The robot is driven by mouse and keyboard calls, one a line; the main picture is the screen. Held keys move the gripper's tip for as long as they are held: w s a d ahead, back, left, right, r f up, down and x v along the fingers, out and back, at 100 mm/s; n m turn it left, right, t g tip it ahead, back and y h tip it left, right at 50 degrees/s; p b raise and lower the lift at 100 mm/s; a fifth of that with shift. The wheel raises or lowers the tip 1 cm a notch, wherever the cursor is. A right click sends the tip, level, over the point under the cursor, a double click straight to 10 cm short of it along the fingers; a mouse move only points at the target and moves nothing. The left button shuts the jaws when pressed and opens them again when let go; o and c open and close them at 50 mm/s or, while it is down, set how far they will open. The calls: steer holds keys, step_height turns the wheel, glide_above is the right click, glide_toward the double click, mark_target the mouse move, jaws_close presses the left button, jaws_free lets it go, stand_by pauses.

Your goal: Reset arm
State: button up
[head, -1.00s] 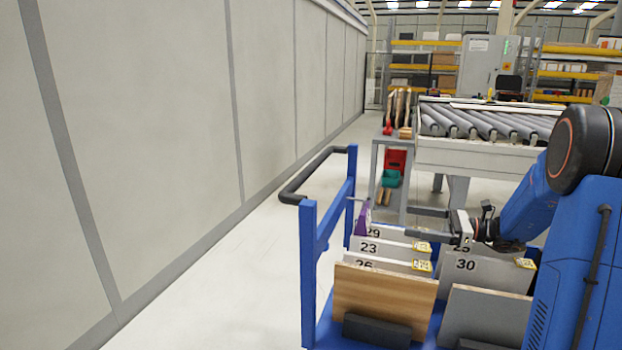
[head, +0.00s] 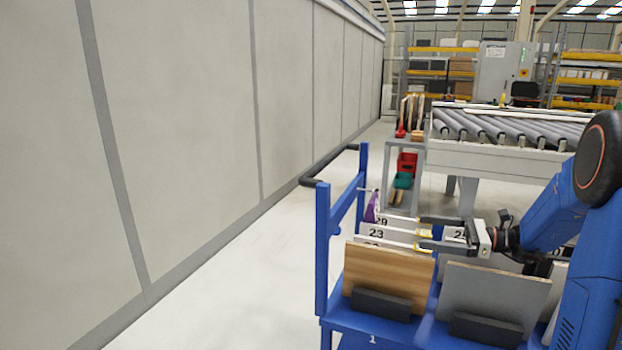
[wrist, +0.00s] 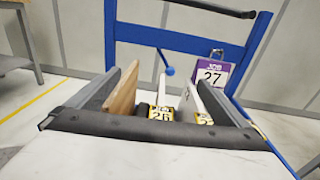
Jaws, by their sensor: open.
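My gripper (head: 428,233) is open and points left above the panels in the blue cart (head: 322,250). I see nothing between its fingers. A white panel marked 23 (head: 376,233) stands upright left of the fingertips. A wood-faced panel (head: 388,274) and a grey panel (head: 493,292) stand nearer the front of the cart. The gripper hides parts of the panels behind it. The wrist view shows upright panels, including a wood-edged one (wrist: 122,92), with yellow labels and a purple tag marked 27 (wrist: 211,75).
A roller conveyor (head: 510,135) stands behind the cart, with a grey stand (head: 418,175) holding red and green bins beside it. A long pale wall (head: 190,120) runs along the left. The floor between wall and cart is clear.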

steer(key=s+a+f+n+g+h, duration=0.1)
steer(key=s+a+n+g+h, duration=0.2)
steer(key=s+a+n, duration=0.5)
steer(key=s+a+n+g+h, duration=0.2)
steer(key=s+a+g+h, duration=0.15)
steer(key=s, duration=0.85)
steer(key=s+d+f+n+t+h, duration=0.1)
steer(key=s+d+n+t+h, duration=0.1)
steer(key=s+n+h, duration=0.3)
steer(key=s+d+f+n+t+h, duration=0.1)
steer(key=s+d+n+t+h, duration=0.2)
steer(key=s, duration=0.9)
steer(key=shift+d+f+n+h, duration=0.35)
steer(key=shift+d+n+h, duration=0.4)
steer(key=shift+n, duration=1.15)
steer(key=shift+s+a, duration=0.1)
steer(key=shift+a, duration=0.05)
